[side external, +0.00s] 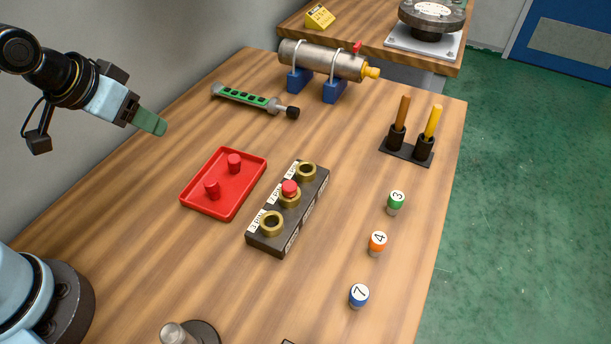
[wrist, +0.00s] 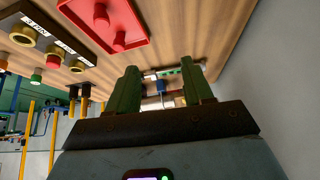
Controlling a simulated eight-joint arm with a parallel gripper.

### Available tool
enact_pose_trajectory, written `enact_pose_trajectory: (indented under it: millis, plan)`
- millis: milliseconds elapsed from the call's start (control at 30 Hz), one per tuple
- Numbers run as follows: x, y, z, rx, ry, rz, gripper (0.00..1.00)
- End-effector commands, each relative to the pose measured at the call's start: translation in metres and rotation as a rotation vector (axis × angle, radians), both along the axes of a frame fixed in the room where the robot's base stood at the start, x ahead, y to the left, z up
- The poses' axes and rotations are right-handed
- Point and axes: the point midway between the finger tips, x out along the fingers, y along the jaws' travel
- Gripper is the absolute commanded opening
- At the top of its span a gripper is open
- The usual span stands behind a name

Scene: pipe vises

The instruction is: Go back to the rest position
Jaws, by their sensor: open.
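My gripper (side external: 150,122) is up in the air at the upper left of the side view, above the back-left part of the table and apart from everything on it. In the wrist view my gripper (wrist: 162,92) shows two green fingers spread apart with nothing held between them. The black block (side external: 283,222) with brass rings stands on the table to the right of the red tray (side external: 222,206). A red peg (side external: 290,187) sits in its middle ring. The two other rings look empty.
Two red pegs stand in the tray. Numbered pegs in green (side external: 396,200), orange (side external: 377,242) and blue (side external: 359,294) stand along the right. A green-and-grey tool (side external: 247,98), a metal cylinder (side external: 320,58) on blue supports and a two-post holder (side external: 407,152) stand farther back.

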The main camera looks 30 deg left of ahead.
Motion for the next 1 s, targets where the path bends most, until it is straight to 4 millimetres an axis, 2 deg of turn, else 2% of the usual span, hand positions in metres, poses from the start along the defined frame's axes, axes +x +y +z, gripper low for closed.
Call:
enact_pose_trajectory:
  millis: [200,1000]
  plan:
    - [-0.0029,0.0106,-0.0028,-0.009,-0.07,0.049,0.51]
    - [-0.0027,0.0102,-0.0027,-0.009,-0.069,0.047,0.51]
